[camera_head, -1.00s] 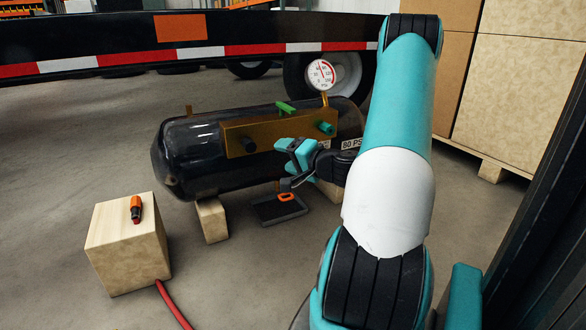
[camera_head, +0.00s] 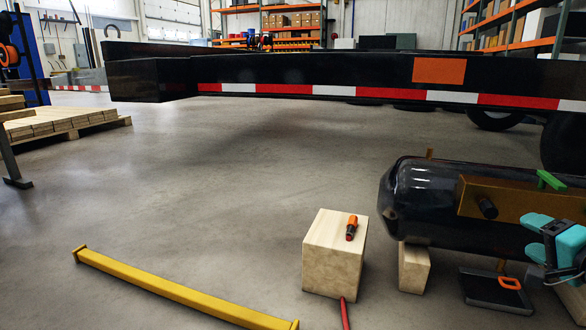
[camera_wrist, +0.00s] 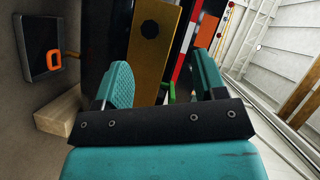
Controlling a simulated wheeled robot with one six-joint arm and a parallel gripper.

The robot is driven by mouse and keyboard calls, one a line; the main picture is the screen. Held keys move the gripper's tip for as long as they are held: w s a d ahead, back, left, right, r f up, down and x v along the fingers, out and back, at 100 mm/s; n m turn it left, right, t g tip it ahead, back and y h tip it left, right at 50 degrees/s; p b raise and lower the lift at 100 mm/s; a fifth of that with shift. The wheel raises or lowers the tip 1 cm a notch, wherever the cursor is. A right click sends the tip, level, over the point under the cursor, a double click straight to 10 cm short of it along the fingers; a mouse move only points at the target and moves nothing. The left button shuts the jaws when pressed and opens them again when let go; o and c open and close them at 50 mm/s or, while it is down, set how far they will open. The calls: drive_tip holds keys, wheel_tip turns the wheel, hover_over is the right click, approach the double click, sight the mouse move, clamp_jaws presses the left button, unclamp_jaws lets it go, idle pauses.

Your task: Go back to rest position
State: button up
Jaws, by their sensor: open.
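My gripper (camera_head: 545,228) shows at the right edge of the head view, in front of the black tank (camera_head: 425,195) and its brass-coloured plate (camera_head: 530,203). It is turquoise with dark parts. In the wrist view my gripper (camera_wrist: 163,82) has its two turquoise fingers spread apart. I see nothing held between them. Behind the fingers are the brass plate (camera_wrist: 153,40) with a dark round port and a bit of a green handle. Most of my arm is outside the head view.
A wooden block (camera_head: 333,252) carries an orange-and-black connector (camera_head: 352,228); a red hose runs beneath. A black tray (camera_head: 497,290) holds an orange-handled item (camera_head: 510,283). A yellow bar (camera_head: 180,290) lies on the floor. The trailer (camera_head: 330,78) stands behind. The floor at left centre is open.

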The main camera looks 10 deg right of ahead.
drive_tip(key=w+a+r+n+g+y+p, duration=0.25)
drive_tip(key=a+r+n+y+p, duration=0.3)
drive_tip(key=a, duration=0.65)
drive_tip(key=w+a+r+n+g+y+p, duration=0.2)
drive_tip(key=a+r+n+g+y+p, duration=0.4)
drive_tip(key=a, duration=0.5)
drive_tip(key=s+a+r+n+g+h+p, duration=0.5)
drive_tip(key=s+a+r+n+p, duration=0.5)
drive_tip(key=a+r, duration=0.5)
drive_tip(key=s+a+r+g+p, duration=0.3)
drive_tip(key=s+r+p, duration=0.2)
drive_tip(key=s+r, duration=0.25)
wheel_tip(320, 180, up, 35)
drive_tip(key=p, duration=3.6)
drive_tip(key=shift+h, duration=0.45)
drive_tip(key=shift+t, duration=0.25)
